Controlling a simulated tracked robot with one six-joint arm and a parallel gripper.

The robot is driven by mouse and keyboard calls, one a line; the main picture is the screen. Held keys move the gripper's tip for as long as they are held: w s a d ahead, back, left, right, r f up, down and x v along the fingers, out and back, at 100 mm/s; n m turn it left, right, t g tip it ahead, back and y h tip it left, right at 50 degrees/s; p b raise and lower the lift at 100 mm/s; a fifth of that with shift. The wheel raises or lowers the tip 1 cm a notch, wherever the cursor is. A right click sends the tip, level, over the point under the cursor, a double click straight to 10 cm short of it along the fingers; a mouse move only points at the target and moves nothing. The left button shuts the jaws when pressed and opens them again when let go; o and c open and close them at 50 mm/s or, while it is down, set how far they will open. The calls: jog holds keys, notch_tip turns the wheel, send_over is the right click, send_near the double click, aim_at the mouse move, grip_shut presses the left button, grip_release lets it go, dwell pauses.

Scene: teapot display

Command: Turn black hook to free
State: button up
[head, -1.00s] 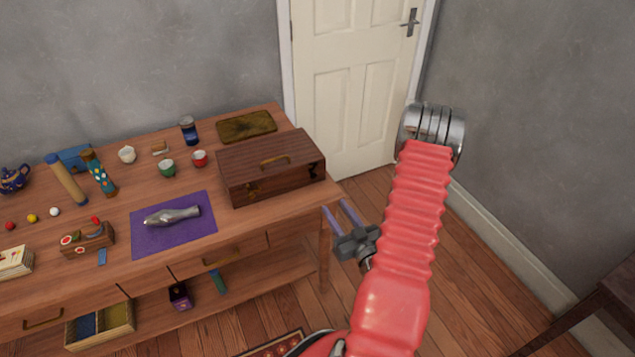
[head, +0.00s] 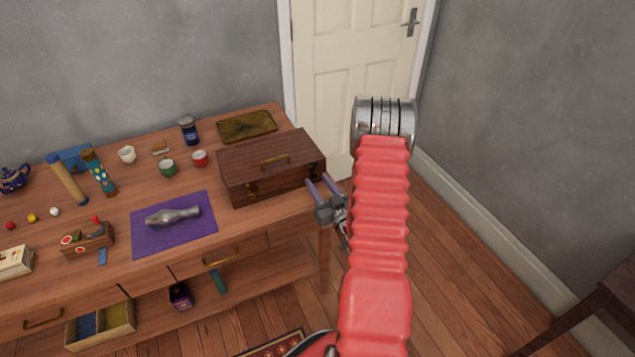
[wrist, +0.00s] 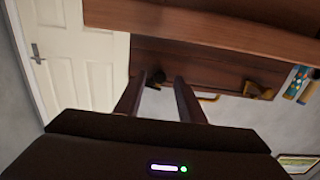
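The wooden box (head: 265,165) stands at the right end of the table, lid down. Its black hook (wrist: 156,77) is on the box front and shows between my fingertips in the wrist view, where the scene appears upside down. A brass hook (wrist: 258,90) is on the same front, farther along. It also shows at the left of the box front in the head view (head: 252,190). My gripper (head: 318,182) is open, just in front of the box's right side. I cannot tell whether a finger touches the black hook. In the head view the fingers largely cover that hook.
The table (head: 285,215) holds a purple mat (head: 150,238) with a metal object (head: 173,216), several cups and a blue jar (head: 188,130) left of the box. A white door (head: 345,75) stands behind.

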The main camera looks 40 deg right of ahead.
jog(key=shift+w+d, duration=0.15)
jog(key=shift+w, duration=0.35)
jog(key=shift+c, duration=0.6)
grip_shut()
